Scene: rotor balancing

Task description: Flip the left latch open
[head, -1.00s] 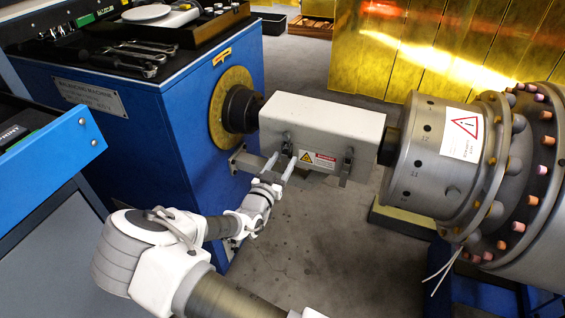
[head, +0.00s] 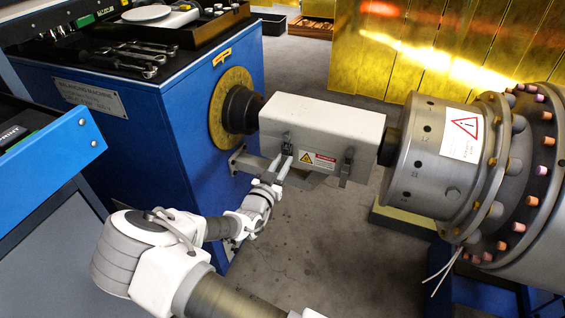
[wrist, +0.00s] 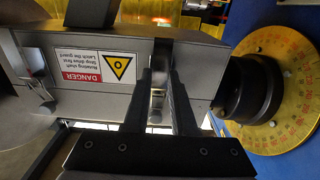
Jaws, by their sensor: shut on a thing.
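The white box-shaped guard (head: 325,125) covers the shaft between the balancing machine and the rotor. Its left latch (head: 288,139) is a small dark metal part on the front face. My gripper (head: 283,158) reaches it from below and in front, its fingers shut on it. In the wrist view, which is turned over, the latch (wrist: 157,99) shows between the two dark fingers of my gripper (wrist: 165,85), which hide part of it. The latch looks upright against the guard. The right latch (head: 347,165) is apart from my gripper and also shows in the wrist view (wrist: 36,88).
A danger label (head: 318,160) lies between the latches. The blue balancing machine (head: 150,150) with a yellow dial (head: 217,110) stands left, a grey bracket (head: 245,162) projecting near my gripper. The large rotor (head: 440,165) is at right. The floor (head: 320,235) below is clear.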

